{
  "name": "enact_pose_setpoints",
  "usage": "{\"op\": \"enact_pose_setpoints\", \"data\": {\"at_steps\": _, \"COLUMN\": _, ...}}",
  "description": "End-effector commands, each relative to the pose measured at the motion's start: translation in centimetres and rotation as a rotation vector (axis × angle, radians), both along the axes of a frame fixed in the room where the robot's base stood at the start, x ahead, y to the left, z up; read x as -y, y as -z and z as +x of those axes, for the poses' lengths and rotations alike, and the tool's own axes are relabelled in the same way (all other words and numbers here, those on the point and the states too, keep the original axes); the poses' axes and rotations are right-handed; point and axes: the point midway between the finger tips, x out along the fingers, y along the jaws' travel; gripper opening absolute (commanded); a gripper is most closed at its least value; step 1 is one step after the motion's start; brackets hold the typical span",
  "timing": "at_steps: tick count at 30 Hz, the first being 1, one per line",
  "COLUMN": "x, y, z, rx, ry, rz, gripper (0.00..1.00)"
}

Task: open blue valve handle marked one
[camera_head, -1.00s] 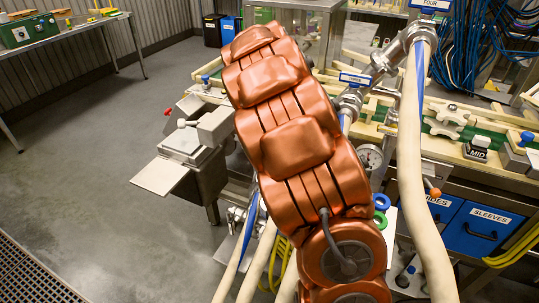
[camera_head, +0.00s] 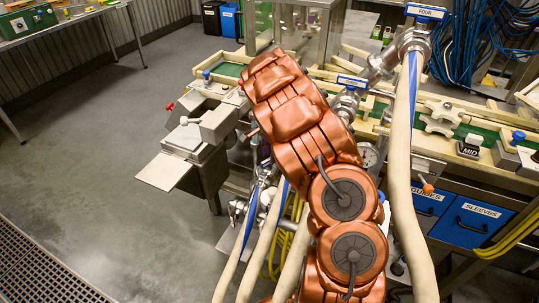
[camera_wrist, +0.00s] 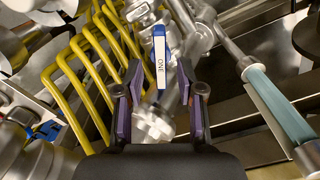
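The blue valve handle marked ONE (camera_wrist: 160,62) shows in the wrist view with its white label facing me. Its metal valve body (camera_wrist: 153,123) sits below and behind it. My gripper (camera_wrist: 158,72) is open, with one purple-padded finger on each side of the handle. The handle appears between the fingertips, but I cannot tell how deep it lies or whether a finger touches it. In the head view my copper arm covers much of the scene, and neither my gripper nor the ONE label can be made out there.
Yellow hoses (camera_wrist: 92,75) run close left of the gripper. A metal rod with a teal sleeve (camera_wrist: 280,105) is at right. In the head view, a handle marked FOUR (camera_head: 426,12) and another blue handle (camera_head: 352,82) sit higher, near thick cream hoses (camera_head: 400,190).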

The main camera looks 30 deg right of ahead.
Motion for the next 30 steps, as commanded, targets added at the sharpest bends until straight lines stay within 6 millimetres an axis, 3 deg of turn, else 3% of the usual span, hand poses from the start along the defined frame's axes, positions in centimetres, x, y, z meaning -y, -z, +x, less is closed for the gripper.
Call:
{"op": "enact_pose_setpoints", "data": {"at_steps": 6, "x": 0.0, "y": 1.7, "z": 0.0, "rx": -0.001, "ry": -0.001, "rz": 0.0, "gripper": 0.38}}
{"op": "enact_pose_setpoints", "data": {"at_steps": 15, "x": 0.0, "y": 2.0, "z": 0.0, "rx": 0.001, "ry": -0.001, "rz": 0.0, "gripper": 0.38}}
{"op": "enact_pose_setpoints", "data": {"at_steps": 26, "x": 0.0, "y": 1.9, "z": 0.0, "rx": 0.001, "ry": -0.001, "rz": 0.0, "gripper": 0.01}}
{"op": "enact_pose_setpoints", "data": {"at_steps": 30, "x": 0.0, "y": 1.9, "z": 0.0, "rx": 0.001, "ry": -0.001, "rz": 0.0, "gripper": 0.0}}
